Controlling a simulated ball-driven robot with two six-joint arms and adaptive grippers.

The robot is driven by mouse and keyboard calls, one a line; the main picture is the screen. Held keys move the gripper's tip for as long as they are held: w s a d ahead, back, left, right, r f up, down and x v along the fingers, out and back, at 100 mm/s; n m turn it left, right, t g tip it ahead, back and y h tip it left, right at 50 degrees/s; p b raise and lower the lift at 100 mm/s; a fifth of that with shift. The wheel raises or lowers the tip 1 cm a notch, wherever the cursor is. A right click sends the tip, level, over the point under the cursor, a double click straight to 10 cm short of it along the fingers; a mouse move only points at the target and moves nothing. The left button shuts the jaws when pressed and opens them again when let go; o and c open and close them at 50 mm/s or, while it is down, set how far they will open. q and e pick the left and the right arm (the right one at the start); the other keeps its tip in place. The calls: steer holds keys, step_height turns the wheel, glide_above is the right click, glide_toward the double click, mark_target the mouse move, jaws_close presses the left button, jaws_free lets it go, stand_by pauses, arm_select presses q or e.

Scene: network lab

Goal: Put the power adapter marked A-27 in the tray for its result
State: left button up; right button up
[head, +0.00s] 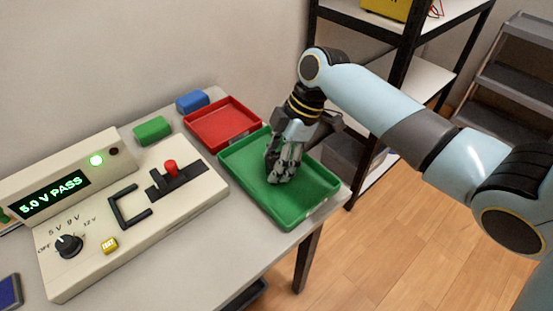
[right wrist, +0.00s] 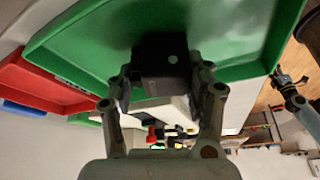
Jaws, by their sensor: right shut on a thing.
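My right gripper (head: 283,178) points down into the green tray (head: 310,217), low over its floor. In the right wrist view its fingers (right wrist: 165,95) are shut on a black block-shaped power adapter (right wrist: 162,62) with a small pale dot. No marking A-27 can be read. The adapter is mostly hidden by the fingers in the head view, and I cannot tell if it touches the tray floor. The tester's display (head: 52,197) reads "5.0 V PASS" and its green lamp (head: 96,160) is lit. My left gripper is not in the head view.
An empty red tray (head: 222,127) lies beside the green one. A green block (head: 153,130) and a blue block (head: 192,101) stand behind the tester (head: 190,205). A dark-framed shelf (head: 398,75) stands past the table's right end. The green tray is near the table edge.

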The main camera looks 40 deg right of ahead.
steer(key=o, duration=1.3)
steer(key=shift+f, duration=0.1)
steer(key=shift+c, duration=0.2)
steer(key=v, duration=1.2)
steer(key=shift+p, duration=0.4)
